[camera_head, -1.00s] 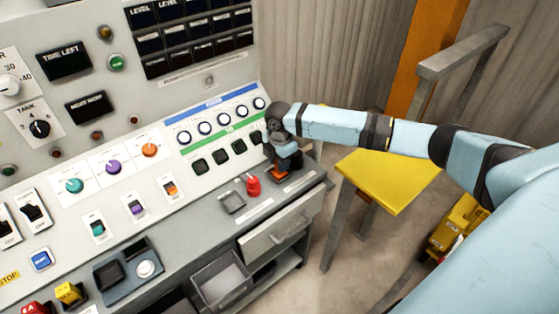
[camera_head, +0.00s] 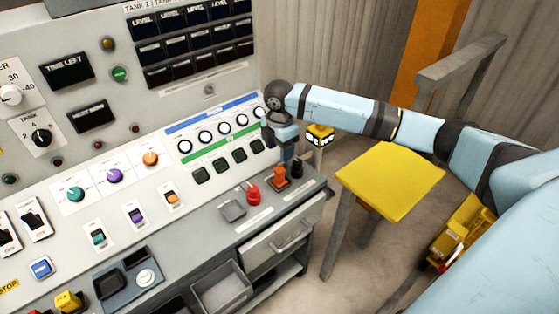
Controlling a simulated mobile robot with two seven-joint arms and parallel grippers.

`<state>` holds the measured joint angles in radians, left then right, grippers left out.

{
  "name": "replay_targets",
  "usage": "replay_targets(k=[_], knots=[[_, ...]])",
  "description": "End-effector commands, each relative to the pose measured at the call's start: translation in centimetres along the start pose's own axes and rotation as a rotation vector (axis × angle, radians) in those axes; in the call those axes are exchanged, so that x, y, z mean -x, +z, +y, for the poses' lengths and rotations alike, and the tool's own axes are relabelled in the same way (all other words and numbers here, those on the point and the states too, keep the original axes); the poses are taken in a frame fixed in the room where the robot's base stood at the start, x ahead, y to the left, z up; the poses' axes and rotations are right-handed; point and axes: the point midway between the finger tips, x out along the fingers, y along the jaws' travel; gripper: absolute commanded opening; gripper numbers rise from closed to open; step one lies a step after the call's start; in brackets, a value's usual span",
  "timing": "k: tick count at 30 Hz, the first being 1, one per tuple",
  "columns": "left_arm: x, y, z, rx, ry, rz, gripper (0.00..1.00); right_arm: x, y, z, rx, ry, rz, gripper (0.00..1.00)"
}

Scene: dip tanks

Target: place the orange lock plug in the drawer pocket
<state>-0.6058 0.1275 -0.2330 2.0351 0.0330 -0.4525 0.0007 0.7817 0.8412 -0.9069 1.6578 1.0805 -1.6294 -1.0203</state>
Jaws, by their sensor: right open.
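The orange lock plug (camera_head: 279,178) stands upright on the grey ledge at the right end of the console, beside a red knob-like piece (camera_head: 253,194). My right gripper (camera_head: 288,157) points down just above and behind the plug. It is open and holds nothing; its fingertips are small and partly merge with the dark parts there. My left gripper is out of view.
A small grey dish (camera_head: 233,210) sits left of the red piece. A dark upright piece (camera_head: 297,168) is close right of the plug. An open grey bin (camera_head: 222,287) is below the ledge. A yellow-topped stand (camera_head: 390,182) is to the right.

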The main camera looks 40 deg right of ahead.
Motion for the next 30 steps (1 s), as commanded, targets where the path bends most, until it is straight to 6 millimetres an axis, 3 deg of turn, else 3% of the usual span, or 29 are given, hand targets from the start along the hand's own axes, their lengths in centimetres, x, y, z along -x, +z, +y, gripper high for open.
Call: replay_targets(k=[3,9,30], knots=[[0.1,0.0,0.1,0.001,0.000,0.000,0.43,1.9,0.0,0.1,0.000,0.002,0.000,0.57],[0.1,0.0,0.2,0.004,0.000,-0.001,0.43,3.2,0.0,0.0,0.000,0.000,0.000,0.57],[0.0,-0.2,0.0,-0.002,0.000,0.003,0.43,3.2,0.0,0.0,0.000,-0.001,0.000,0.57]])
